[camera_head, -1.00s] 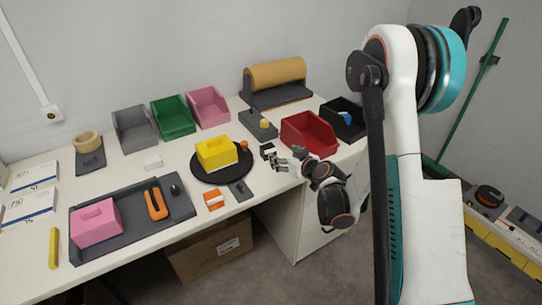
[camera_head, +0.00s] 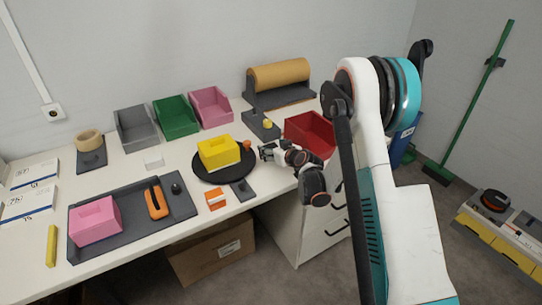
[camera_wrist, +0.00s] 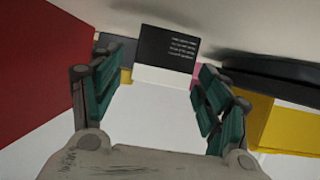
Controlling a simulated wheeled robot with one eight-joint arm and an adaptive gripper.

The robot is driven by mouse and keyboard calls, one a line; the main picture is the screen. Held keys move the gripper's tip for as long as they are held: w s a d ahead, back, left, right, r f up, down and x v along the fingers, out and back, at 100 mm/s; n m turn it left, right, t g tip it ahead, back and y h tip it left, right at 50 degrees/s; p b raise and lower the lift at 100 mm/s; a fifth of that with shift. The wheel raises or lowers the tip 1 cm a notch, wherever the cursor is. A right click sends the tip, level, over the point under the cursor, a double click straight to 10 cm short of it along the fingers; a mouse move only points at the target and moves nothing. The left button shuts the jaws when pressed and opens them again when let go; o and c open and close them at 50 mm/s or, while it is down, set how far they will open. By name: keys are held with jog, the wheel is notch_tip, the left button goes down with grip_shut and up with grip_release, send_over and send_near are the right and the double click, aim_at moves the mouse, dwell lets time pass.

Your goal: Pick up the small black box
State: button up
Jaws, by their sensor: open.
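The small black box (camera_wrist: 169,48) shows in the wrist view with lines of small pale print on its dark face and a white band below. It sits on the white table (camera_wrist: 165,115), just ahead of my gripper (camera_wrist: 160,92). My gripper's green-padded fingers are spread apart, with the box in line with the gap between them and nothing held. In the head view my gripper (camera_head: 268,153) is low over the table, right of the yellow box (camera_head: 219,151). There it largely hides the black box, and I cannot tell whether the fingers touch it.
The yellow box rests on a round black plate (camera_head: 208,176) at the left of my gripper. A red bin (camera_head: 312,130) stands close on the other side. A dark stand (camera_head: 255,122) is behind. Grey, green and pink bins line the back.

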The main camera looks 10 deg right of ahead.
jog(key=shift+x, duration=0.9)
jog(key=shift+c, duration=0.3)
jog(key=c, duration=0.9)
jog(key=shift+r, duration=0.15)
